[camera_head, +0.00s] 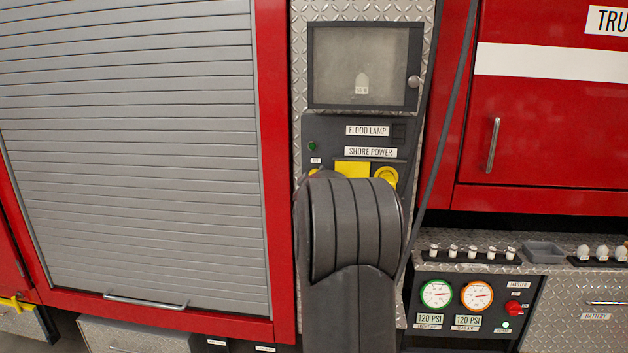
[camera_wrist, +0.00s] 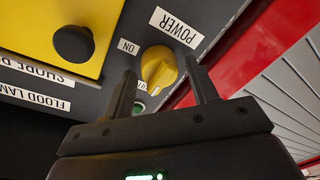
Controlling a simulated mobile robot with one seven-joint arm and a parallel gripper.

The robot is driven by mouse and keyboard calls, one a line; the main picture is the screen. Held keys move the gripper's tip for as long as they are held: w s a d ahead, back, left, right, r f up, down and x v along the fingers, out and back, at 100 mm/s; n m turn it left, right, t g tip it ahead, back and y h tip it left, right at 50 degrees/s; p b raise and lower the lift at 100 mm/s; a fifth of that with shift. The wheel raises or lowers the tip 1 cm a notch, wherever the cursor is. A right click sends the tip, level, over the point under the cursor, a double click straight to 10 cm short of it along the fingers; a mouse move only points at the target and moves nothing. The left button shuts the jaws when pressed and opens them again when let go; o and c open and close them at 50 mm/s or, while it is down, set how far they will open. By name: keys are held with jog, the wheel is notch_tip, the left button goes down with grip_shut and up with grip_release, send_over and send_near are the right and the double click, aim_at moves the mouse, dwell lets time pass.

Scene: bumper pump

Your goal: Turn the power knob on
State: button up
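The yellow round power knob (camera_wrist: 158,66) sits on the dark panel in the wrist view. A POWER label (camera_wrist: 176,27) is beside it and an ON label (camera_wrist: 128,46) is to its left. Another small label by the knob is partly hidden by a finger. My gripper (camera_wrist: 161,72) is open, its two black fingers apart on either side of the knob in the picture. I cannot tell whether they touch it. In the head view my arm hides the gripper, and only a yellow edge of the knob (camera_head: 313,172) shows.
A yellow cover with a black button (camera_wrist: 73,43) is left of the knob in the wrist view. A green light (camera_head: 312,146) is on the panel. A roller shutter (camera_head: 130,150) is left, and a hanging cable (camera_head: 445,130) and gauges (camera_head: 436,294) are right.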

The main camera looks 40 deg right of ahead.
jog(key=c, duration=0.8)
jog(key=shift+c, duration=0.2)
jog(key=shift+m, duration=0.4)
jog(key=m, duration=0.3)
jog(key=shift+m, duration=0.4)
jog(key=m, duration=0.4)
jog(key=shift+f+m+h, duration=0.1)
jog(key=shift+m+h, duration=0.2)
jog(key=shift+h, duration=0.1)
jog(key=m, duration=0.5)
jog(key=shift+s, duration=0.1)
jog(key=m+h, duration=0.1)
jog(key=m, duration=0.3)
jog(key=shift+f+m+g, duration=0.1)
jog(key=shift+m+g, duration=0.2)
jog(key=shift+m, duration=0.2)
